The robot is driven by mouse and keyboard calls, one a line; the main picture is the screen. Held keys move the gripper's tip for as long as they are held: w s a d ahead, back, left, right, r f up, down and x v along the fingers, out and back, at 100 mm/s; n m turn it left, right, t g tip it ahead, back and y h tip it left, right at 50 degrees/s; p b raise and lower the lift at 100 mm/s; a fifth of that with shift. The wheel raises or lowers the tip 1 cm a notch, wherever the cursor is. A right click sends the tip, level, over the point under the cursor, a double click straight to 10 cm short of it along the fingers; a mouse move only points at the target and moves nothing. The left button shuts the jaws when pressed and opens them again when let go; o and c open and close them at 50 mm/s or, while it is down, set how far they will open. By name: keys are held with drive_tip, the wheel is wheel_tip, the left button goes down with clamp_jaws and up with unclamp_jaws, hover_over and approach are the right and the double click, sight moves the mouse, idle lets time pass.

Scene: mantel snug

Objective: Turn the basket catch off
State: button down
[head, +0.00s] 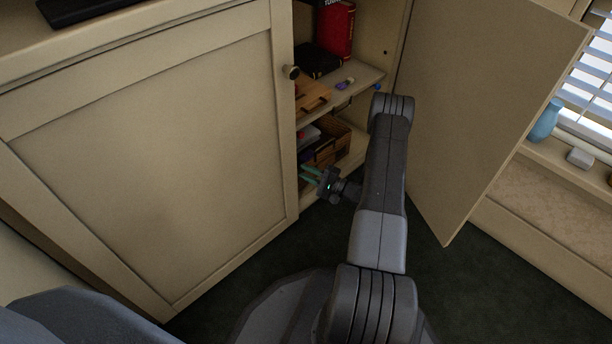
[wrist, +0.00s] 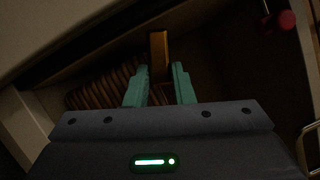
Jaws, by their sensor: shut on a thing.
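My gripper (head: 311,173) reaches into the lower part of the open cabinet, its teal fingers at the lower compartment. In the wrist view my gripper (wrist: 160,72) has its two fingers on either side of an upright orange-brown bar, the basket catch (wrist: 158,48), and is shut on it. A ribbed brown wicker basket (wrist: 95,92) lies behind and to the left of the fingers. In the head view a brown basket (head: 343,136) stands in the lower compartment. The catch cannot be made out in the head view, and its exact angle is hard to judge in the dark.
The right cabinet door (head: 480,100) stands wide open; the left door (head: 150,150) is closed. The shelf (head: 362,80) above my gripper holds a wooden item (head: 312,95) and small objects. A dark red round thing (wrist: 287,20) shows at upper right in the wrist view.

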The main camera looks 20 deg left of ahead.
drive_tip(key=shift+w+d+r+n+h, duration=0.1)
drive_tip(key=shift+r+n+h, duration=0.3)
drive_tip(key=shift+n, duration=0.65)
drive_tip(key=shift+w+r+n+h, duration=0.1)
drive_tip(key=shift+r+n+h, duration=0.25)
drive_tip(key=shift+n, duration=0.7)
drive_tip(key=shift+s, duration=0.1)
drive_tip(key=c, duration=1.5)
unclamp_jaws()
drive_tip(key=d+p, duration=0.3)
drive_tip(key=d, duration=1)
drive_tip(key=shift+d+p, duration=0.3)
drive_tip(key=shift+d, duration=0.1)
drive_tip(key=shift+a, duration=0.1)
drive_tip(key=a+b, duration=0.3)
drive_tip(key=a, duration=1)
drive_tip(key=shift+a+b, duration=0.3)
drive_tip(key=shift+a, duration=0.05)
